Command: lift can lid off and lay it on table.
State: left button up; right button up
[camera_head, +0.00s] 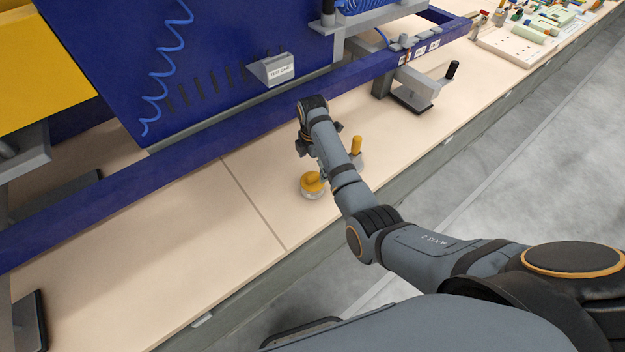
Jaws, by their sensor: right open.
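A small pale can (313,194) stands on the light wooden table (190,225) near its front edge. A yellow-orange lid (312,182) sits on top of it. My right arm comes in from the right and reaches over the table. My right gripper (320,172) is open and points down right by the lid. The forearm partly hides the gripper's fingers and the can's right side, so I cannot tell whether they touch the lid. My left gripper is not in view.
A thing with an upright orange handle (356,145) stands just right of my forearm. A blue panel trolley (230,65) with a blue beam (190,160) runs along the back. The table left of the can is clear. Several small parts lie at the far right.

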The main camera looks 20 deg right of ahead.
aim_at(313, 176)
jog(key=shift+w+f, duration=0.2)
jog(key=shift+f, duration=2.8)
jog(key=shift+s, duration=0.1)
jog(key=c, duration=1.1)
jog(key=shift+s+r, duration=0.15)
jog(key=shift+s, duration=0.05)
jog(key=c, duration=1)
grip_shut()
